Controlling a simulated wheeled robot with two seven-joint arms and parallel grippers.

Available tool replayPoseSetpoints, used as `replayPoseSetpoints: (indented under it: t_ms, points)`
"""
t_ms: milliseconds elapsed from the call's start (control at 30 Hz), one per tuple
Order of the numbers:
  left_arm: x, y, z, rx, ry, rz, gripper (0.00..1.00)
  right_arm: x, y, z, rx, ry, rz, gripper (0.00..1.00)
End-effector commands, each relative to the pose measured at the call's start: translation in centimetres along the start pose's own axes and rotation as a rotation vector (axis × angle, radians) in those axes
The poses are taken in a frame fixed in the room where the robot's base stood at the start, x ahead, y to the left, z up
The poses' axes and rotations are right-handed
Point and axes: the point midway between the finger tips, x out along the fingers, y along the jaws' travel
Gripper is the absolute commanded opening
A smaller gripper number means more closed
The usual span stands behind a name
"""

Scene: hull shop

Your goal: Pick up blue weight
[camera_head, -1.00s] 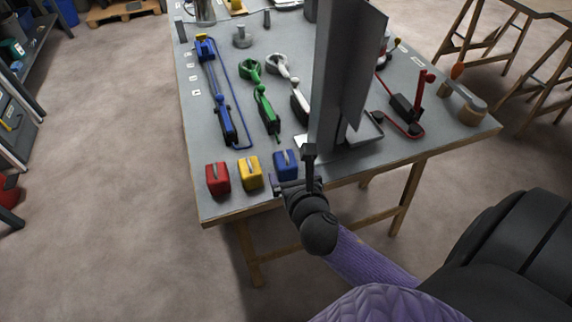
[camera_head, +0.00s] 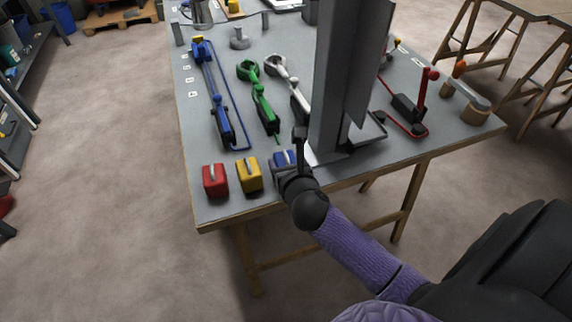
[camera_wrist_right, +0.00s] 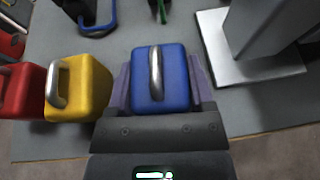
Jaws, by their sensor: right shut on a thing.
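The blue weight (camera_head: 283,158) is a small block with a metal handle on top, at the table's near edge. My right gripper (camera_head: 288,165) is around it and partly hides it in the head view. In the right wrist view, the blue weight (camera_wrist_right: 160,82) sits between the two fingers of my right gripper (camera_wrist_right: 160,90), which is shut on its sides. I cannot tell whether the weight is off the table. My left gripper does not show.
A yellow weight (camera_head: 249,176) and a red weight (camera_head: 215,181) stand to the left on the grey table (camera_head: 300,192). A tall grey metal piece (camera_head: 338,90) on a plate stands close on the right. Blue (camera_head: 222,118), green (camera_head: 262,100) and red (camera_head: 408,107) tools lie farther back.

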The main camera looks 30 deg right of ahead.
Motion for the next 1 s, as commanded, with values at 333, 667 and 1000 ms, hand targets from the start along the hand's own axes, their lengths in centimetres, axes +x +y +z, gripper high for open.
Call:
replayPoseSetpoints:
  t_ms: [333,667,1000]
  points:
    - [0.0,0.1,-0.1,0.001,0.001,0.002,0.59,0.0,0.0,0.0,0.0,-0.002,0.001,0.0]
    - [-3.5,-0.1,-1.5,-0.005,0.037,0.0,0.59,-1.9,0.0,4.9,0.0,-0.011,0.002,0.0]
    - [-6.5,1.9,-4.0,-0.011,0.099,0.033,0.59,-3.9,0.1,9.5,0.0,-0.004,0.001,0.0]
